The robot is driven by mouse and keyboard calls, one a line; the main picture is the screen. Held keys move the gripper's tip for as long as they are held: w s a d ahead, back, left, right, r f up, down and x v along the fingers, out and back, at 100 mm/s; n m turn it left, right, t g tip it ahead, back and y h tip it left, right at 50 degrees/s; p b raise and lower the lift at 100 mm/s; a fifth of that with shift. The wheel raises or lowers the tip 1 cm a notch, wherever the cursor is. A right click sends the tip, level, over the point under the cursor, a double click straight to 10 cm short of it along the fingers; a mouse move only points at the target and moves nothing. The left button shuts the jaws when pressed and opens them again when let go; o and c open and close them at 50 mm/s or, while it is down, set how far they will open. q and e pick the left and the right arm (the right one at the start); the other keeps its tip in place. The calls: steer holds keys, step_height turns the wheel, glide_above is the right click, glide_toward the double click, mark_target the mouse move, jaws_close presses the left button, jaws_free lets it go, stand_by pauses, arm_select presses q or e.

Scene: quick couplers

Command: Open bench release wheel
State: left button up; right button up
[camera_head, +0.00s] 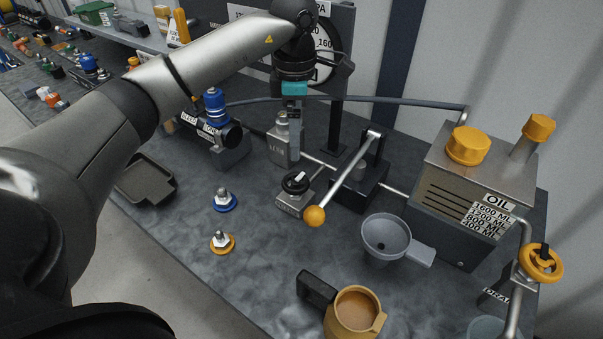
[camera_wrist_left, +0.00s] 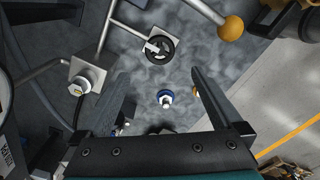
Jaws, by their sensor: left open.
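The release wheel (camera_head: 296,182) is a small black handwheel on a grey block with a label, mid-bench in the head view. In the left wrist view the wheel (camera_wrist_left: 160,50) lies ahead of and between the fingertips, with nothing touching it. My left gripper (camera_head: 292,110) hangs above the bench behind the wheel; its fingers are hard to make out in the head view. The left wrist view shows the gripper (camera_wrist_left: 160,73) open and empty, its two dark fingers wide apart. My right gripper is in neither view.
A pump lever with a yellow ball (camera_head: 314,216) reaches close to the wheel's right. A grey funnel (camera_head: 386,236), a yellow mug (camera_head: 352,314) and an oil tank (camera_head: 470,185) stand further right. Blue (camera_head: 223,201) and orange (camera_head: 222,243) couplers stand left, with clear bench around them.

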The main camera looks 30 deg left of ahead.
mark_target(298, 181)
arm_select(q)
step_height(298, 181, down, 12)
steer(key=shift+f+b, duration=0.2)
steer(key=shift+b, duration=0.2)
steer(key=shift+w, duration=0.1)
steer(key=c, duration=1.2)
